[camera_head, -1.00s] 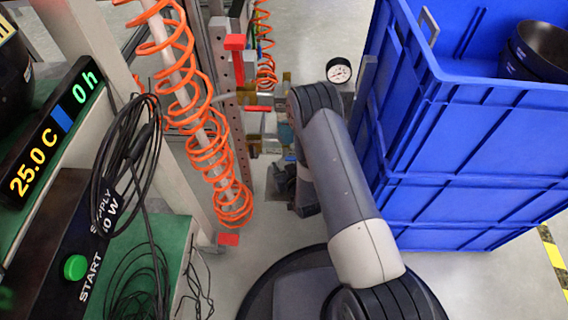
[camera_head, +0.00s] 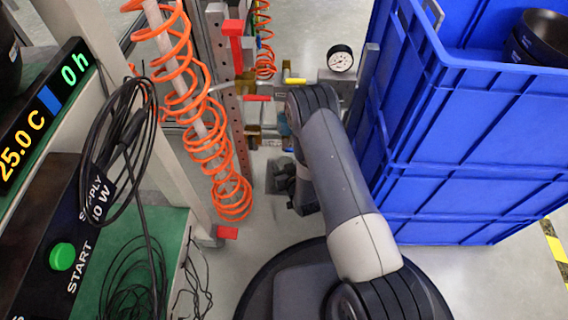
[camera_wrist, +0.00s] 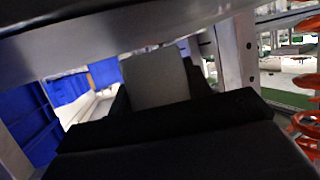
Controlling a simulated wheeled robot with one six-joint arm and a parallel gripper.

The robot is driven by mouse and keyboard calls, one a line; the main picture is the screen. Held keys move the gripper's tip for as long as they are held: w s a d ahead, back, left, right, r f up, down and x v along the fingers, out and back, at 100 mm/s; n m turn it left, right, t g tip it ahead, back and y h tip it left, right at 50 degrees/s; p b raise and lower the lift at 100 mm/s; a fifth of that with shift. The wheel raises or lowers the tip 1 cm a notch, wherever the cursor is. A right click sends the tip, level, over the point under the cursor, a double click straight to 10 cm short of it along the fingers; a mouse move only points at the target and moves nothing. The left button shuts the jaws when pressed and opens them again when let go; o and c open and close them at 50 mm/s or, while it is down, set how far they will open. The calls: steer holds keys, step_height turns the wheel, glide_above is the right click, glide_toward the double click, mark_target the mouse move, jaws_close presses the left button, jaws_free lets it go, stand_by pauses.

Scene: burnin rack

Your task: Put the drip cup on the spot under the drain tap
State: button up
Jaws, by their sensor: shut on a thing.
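My gripper (camera_head: 279,177) is low beside the pipework in the head view, largely dark and partly hidden by my arm. In the wrist view my gripper (camera_wrist: 158,98) is shut on a plain light grey thing (camera_wrist: 155,78), which seems to be the drip cup. Its rim and inside cannot be made out. Valves with a red handle (camera_head: 257,98) and a yellow handle (camera_head: 294,80) sit on the pipework above and beyond my gripper. I cannot tell which is the drain tap. The spot under it is not clearly visible.
Stacked blue crates (camera_head: 470,150) stand close on the right, with dark bowls (camera_head: 540,38) inside the top one. Coiled orange hoses (camera_head: 205,130) hang on the left by an upright post. A pressure gauge (camera_head: 340,58) stands behind my arm. A metal beam (camera_wrist: 110,40) crosses close above my gripper.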

steer(key=shift+f, duration=0.4)
steer(key=o, duration=1.2)
steer(key=p+v, duration=0.4)
steer(key=v, duration=0.7)
steer(key=shift+w, duration=0.15)
steer(key=b+x, duration=0.4)
steer(key=x, duration=0.7)
steer(key=shift+f, duration=0.1)
steer(key=shift+r, duration=0.45)
steer(key=shift+f, duration=0.1)
